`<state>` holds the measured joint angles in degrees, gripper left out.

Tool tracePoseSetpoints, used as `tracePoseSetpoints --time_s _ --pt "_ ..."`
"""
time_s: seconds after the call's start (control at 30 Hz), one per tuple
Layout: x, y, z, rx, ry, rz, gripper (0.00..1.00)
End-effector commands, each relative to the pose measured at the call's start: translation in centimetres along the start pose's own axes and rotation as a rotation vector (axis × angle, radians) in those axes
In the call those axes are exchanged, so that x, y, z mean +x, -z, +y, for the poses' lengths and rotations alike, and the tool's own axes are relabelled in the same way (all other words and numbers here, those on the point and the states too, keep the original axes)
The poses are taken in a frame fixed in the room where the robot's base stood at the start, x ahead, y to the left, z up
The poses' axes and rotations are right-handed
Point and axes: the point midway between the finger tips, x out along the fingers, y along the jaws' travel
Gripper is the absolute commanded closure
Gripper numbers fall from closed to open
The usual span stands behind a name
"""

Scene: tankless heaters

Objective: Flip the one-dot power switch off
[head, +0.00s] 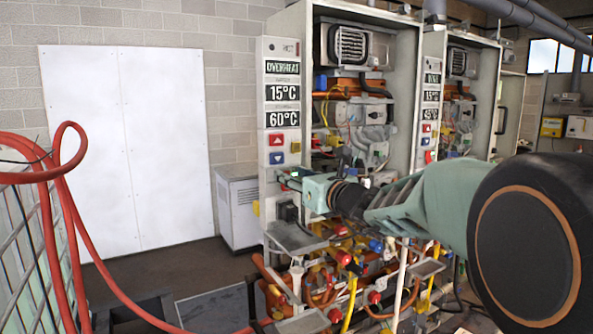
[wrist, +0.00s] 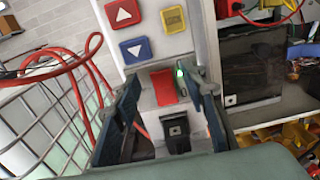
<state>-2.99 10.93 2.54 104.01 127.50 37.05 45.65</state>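The near heater's control panel (head: 282,100) carries displays reading OVERHEAT, 15°C and 60°C above red and blue arrow buttons. In the wrist view, a red power switch (wrist: 163,87) sits on the panel below the blue down button, with a lit green lamp (wrist: 180,73) at its right. I cannot make out a dot mark on it. My gripper (wrist: 166,84) is open, its two dark fingers on either side of the red switch; contact cannot be told. In the head view, my gripper (head: 286,179) is at the panel's lower end and hides the switch.
A black fitting (wrist: 176,132) is below the red switch, between the fingers; it also shows in the head view (head: 288,212). A second heater panel (head: 431,100) stands to the right. Pipes and valves (head: 345,257) crowd below. A red hose (head: 70,220) loops at left.

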Motion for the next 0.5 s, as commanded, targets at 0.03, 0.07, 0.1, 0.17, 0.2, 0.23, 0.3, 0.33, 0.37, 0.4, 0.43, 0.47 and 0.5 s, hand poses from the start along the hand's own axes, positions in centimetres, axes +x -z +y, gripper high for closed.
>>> tracePoseSetpoints --time_s 0.03,0.07,0.1,0.17,0.2,0.23,0.3,0.33,0.37,0.4,0.43,0.47,0.5 --pt "0.6 -0.1 0.0 0.001 -0.001 0.001 0.61" --pt "0.8 -0.1 0.0 0.000 -0.001 0.000 0.61" --pt "1.1 -0.1 0.0 0.000 -0.001 0.000 0.61" --pt "1.5 0.0 0.0 0.000 -0.001 0.000 0.61" --pt "1.6 0.0 0.0 0.000 0.000 0.000 0.61" --pt "1.7 0.0 0.0 -0.001 0.000 0.000 0.61" --pt "1.8 0.0 0.0 -0.001 0.000 0.000 0.61" --pt "1.8 0.0 0.0 -0.001 0.000 0.000 0.61" --pt "1.8 0.0 0.0 -0.001 0.000 0.000 0.61" --pt "1.8 0.0 0.0 -0.001 0.000 0.000 0.61" --pt "1.8 0.0 0.0 -0.001 0.000 0.000 0.61" --pt "1.8 0.0 0.0 -0.001 0.000 0.000 0.61" --pt "1.8 0.0 0.0 -0.001 0.000 0.000 0.61"
